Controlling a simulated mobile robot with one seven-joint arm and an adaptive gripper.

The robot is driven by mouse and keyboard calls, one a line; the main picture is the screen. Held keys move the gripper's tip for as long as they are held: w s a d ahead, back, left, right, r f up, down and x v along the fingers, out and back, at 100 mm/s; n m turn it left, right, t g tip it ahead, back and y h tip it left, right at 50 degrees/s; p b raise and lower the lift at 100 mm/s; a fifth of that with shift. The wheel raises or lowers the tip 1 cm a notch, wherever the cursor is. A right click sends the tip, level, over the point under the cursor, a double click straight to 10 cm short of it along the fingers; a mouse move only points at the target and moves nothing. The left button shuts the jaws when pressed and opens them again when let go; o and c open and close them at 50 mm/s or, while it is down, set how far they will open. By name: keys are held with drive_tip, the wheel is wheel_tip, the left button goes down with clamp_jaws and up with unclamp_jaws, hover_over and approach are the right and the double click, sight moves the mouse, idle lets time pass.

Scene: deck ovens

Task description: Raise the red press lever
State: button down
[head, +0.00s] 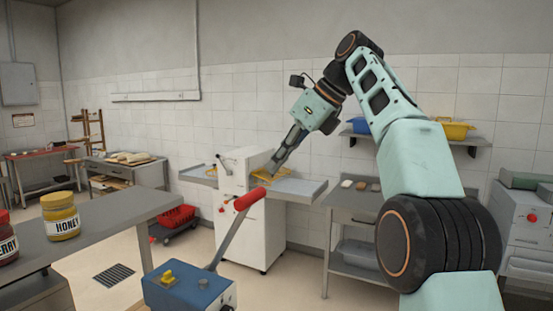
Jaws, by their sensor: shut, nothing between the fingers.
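The red press lever (250,198) has a red grip on a grey bar. The bar slants up and to the right from a blue box (185,290) at the lower front. My gripper (271,169) points down and left, with its fingers together and nothing held. In the head view the fingertips appear just above and right of the red grip. A small gap shows between them in the picture, but I cannot tell the distance in depth.
A white machine (272,237) with side shelves stands behind the lever. A grey counter (120,207) at left holds a honey jar (60,217) and a berry jar (6,240). A steel table (350,202) stands at right.

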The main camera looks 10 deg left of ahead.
drive_tip(key=shift+r, duration=0.4)
drive_tip(key=shift+s, duration=0.1)
idle(0.3)
